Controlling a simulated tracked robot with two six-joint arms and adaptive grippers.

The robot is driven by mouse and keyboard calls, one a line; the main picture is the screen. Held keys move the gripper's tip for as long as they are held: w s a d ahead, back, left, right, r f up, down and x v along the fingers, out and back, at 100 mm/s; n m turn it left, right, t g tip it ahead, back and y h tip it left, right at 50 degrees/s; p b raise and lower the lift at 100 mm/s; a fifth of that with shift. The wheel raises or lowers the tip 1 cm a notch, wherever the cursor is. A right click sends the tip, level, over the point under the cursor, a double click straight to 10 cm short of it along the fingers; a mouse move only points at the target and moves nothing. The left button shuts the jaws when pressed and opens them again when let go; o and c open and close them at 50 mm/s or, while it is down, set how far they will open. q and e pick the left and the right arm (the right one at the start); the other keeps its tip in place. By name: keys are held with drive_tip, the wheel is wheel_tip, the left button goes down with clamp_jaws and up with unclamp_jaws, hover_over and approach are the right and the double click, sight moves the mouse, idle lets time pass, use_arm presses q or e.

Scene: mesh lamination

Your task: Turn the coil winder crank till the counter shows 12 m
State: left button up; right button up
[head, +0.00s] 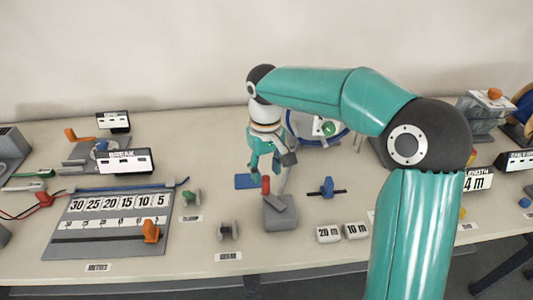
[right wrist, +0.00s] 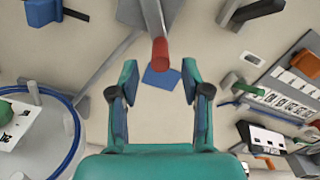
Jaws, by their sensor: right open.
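The crank has a red handle (head: 266,185) on a grey arm above a grey box (head: 281,214), at the table's middle. The handle also shows in the right wrist view (right wrist: 160,52), upper centre, just past the fingertips and between their lines. My right gripper (head: 264,172) hangs above and close to the handle, and its fingers are apart and empty (right wrist: 159,72). A round reel with a blue coil (head: 345,138) stands behind, partly hidden by my right arm. The length counter (head: 478,182) reads "4 m"; my arm may hide its left part. My left gripper is out of view.
A numbered board (head: 75,243) and BREAK sign (head: 124,161) stand left.

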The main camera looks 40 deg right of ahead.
sight(269, 178)
wheel_tip(269, 178, up, 6)
drive_tip(key=shift+f, duration=0.25)
idle(1.8)
drive_tip(key=n, duration=0.3)
drive_tip(key=shift+s+n, duration=0.2)
drive_tip(key=shift+n, duration=0.1)
drive_tip(key=n, duration=0.2)
drive_tip(key=r+n, duration=0.1)
drive_tip(key=n, duration=0.2)
drive_tip(key=shift+s+d+r, duration=0.1)
drive_tip(key=shift+s+d, duration=0.1)
wheel_tip(269, 178, up, 5)
drive_tip(key=n, duration=1)
drive_tip(key=f, duration=0.5)
drive_tip(key=f+b, duration=0.1)
drive_tip(key=f, duration=0.5)
drive_tip(key=f+b, duration=0.1)
drive_tip(key=f, duration=0.4)
drive_tip(key=shift+w+a+f, duration=0.25)
drive_tip(key=shift+w+f, duration=0.05)
drive_tip(key=shift+w, duration=0.1)
